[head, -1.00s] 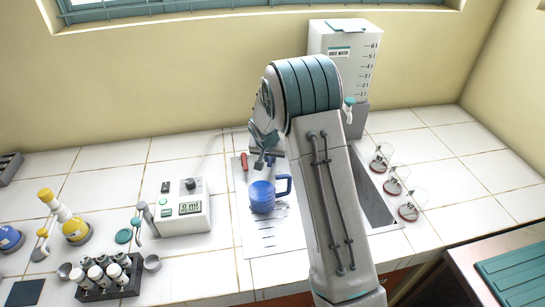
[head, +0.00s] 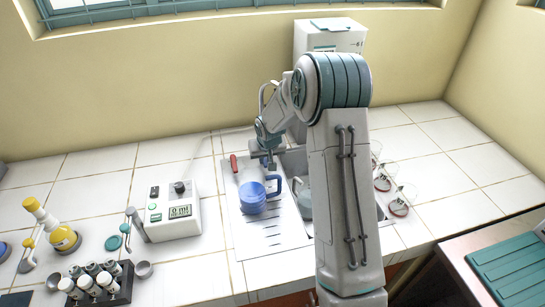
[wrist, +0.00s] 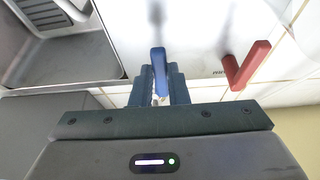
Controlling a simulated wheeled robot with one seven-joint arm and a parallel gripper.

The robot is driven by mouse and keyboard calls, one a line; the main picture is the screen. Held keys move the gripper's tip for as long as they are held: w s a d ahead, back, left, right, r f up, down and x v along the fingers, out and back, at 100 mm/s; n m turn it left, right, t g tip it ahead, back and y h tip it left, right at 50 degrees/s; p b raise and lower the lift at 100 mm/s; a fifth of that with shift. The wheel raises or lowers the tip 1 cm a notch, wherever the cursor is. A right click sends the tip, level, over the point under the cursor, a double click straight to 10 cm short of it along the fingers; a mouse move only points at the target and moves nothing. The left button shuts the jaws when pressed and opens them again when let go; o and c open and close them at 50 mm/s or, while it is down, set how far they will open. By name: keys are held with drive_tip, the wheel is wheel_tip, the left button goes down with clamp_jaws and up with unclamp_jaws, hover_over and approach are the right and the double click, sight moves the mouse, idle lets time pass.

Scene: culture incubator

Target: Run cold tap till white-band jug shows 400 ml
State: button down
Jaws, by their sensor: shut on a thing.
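My gripper (wrist: 160,92) is shut on a blue lever (wrist: 158,62) at the wall side of the sink, seen in the wrist view. In the head view my gripper (head: 268,160) is at the sink's back left corner. A red lever (wrist: 246,66) stands apart, to the right in the wrist view; it also shows in the head view (head: 233,163). A blue jug (head: 252,199) stands on the drainboard. A greyish jug (head: 305,204) stands in the sink, partly hidden by my arm. I cannot make out a white band or its water level.
A white meter box (head: 172,212) with a green display reading about 0 ml stands left of the drainboard (head: 262,240). A rack of vials (head: 98,288) and a yellow-capped flask (head: 63,238) are farther left. A white tank (head: 318,38) stands behind; glass dishes (head: 398,206) are at right.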

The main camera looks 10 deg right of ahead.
drive_tip(key=shift+d, duration=0.1)
drive_tip(key=c, duration=1.4)
unclamp_jaws()
drive_tip(key=shift+r, duration=0.1)
drive_tip(key=b+v, duration=0.2)
drive_tip(key=v, duration=1.1)
drive_tip(key=shift+s+r, duration=0.2)
drive_tip(key=shift+r, duration=0.05)
